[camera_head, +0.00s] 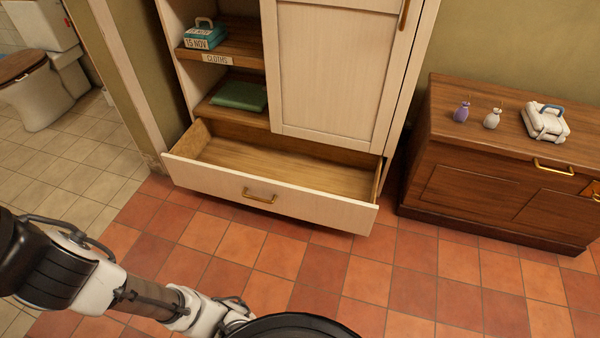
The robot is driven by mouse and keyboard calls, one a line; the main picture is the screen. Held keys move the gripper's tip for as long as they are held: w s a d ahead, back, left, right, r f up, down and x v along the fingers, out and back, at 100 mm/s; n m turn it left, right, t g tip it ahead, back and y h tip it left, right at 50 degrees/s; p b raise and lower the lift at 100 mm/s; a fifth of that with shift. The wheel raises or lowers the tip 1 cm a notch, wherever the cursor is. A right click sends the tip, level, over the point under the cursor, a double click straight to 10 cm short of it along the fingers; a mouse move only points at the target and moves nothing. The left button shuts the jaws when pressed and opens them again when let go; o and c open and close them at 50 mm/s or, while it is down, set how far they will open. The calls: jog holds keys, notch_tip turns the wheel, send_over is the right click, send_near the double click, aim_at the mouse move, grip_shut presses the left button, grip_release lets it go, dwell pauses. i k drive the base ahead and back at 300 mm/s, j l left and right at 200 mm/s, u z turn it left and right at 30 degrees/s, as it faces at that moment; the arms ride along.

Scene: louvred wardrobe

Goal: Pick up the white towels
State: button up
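A folded white bundle that looks like the white towels (543,124), with a blue-grey handle-like strap on top, sits on the dark wooden cabinet at the right. My arm reaches in from the lower left, low over the floor and well apart from the bundle. The fingers of my gripper do not show; the arm's far end runs to the bottom edge beside a black round shape.
The wardrobe's bottom drawer (262,196) is pulled out and empty. Its shelves hold a box marked 15 NOV (206,35) and a green folded cloth (240,96). Purple (462,111) and white (492,118) bottles stand left of the bundle. Tiled floor (400,285) is clear.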

aim_at(542, 121)
jog(key=z, duration=1.5)
jog(key=i+l, duration=0.3)
jog(key=i, duration=0.15)
jog(key=i+l+z, duration=0.1)
jog(key=i+l, duration=0.25)
jog(key=i, duration=0.15)
jog(key=i+l, duration=0.25)
jog(key=i, duration=0.2)
jog(key=i+l+z, duration=0.1)
jog(key=i+l, duration=0.2)
jog(key=i, duration=0.2)
jog(key=i+l, duration=0.2)
jog(key=i, duration=0.25)
jog(key=l+z, duration=0.05)
